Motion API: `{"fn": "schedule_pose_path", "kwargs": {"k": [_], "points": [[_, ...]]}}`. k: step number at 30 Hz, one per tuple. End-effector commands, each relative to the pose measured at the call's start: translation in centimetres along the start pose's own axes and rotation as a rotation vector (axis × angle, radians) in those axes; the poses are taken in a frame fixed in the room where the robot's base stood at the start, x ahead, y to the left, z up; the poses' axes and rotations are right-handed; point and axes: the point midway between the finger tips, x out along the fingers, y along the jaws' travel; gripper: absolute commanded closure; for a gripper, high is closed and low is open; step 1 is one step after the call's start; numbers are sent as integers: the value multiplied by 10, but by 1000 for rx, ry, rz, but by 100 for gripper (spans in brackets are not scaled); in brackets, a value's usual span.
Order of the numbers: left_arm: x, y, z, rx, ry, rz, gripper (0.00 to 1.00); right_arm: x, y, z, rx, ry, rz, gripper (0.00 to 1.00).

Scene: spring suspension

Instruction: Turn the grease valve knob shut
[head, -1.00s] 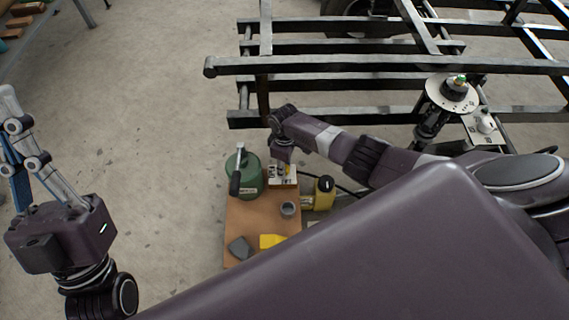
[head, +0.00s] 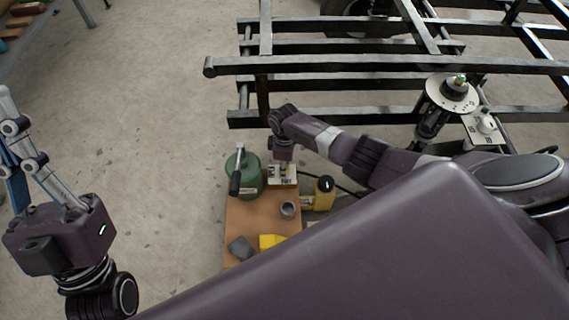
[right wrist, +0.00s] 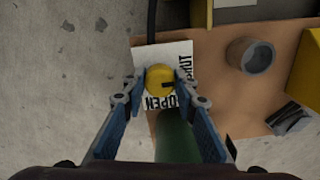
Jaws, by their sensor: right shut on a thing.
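The grease valve knob (right wrist: 157,79) is round and yellow with a dark pointer mark, seen from above in the right wrist view. It sits on a white label plate (right wrist: 178,53). The word OPEN is printed below the knob and SHUT to its right. The mark points right, towards the SHUT side. My right gripper (right wrist: 159,83) is shut on the knob, one blue-grey finger on each side. In the head view the plate (head: 289,181) shows just below my right wrist; the knob is hard to make out there. My left gripper (head: 22,145) is far left, away from the plate; its fingertips are unclear.
A brown board (head: 262,215) carries a green canister (head: 249,181), a grey cup (head: 287,209), a yellow piece (head: 272,241) and a dark grey piece (head: 240,248). A yellow container (head: 325,190) stands to the right. A black metal frame (head: 360,65) lies beyond.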

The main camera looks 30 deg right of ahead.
Motion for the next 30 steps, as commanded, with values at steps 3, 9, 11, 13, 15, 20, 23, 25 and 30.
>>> {"fn": "schedule_pose_path", "kwargs": {"k": [3,9,11,13,15,20,23,25,30], "points": [[0,0,0,0,0,0,100,0,0,-1,-3,1,0,62],[0,0,0,0,-1,0,100,0,0,-1,-2,1,0,56],[0,0,1,0,-1,0,100,0,0,-1,-2,1,1,56],[0,0,2,0,-3,0,100,0,0,-1,-1,1,1,56],[0,0,2,0,-3,0,100,-2,0,-1,-1,1,1,56],[0,0,1,0,-3,0,100,-12,0,-1,-1,3,1,56],[0,0,1,0,-3,0,100,-22,1,-1,-3,3,2,56],[0,0,1,0,-2,0,100,-32,0,0,-2,2,3,56],[0,0,1,0,-2,0,100,-59,1,0,-2,2,3,56]]}}
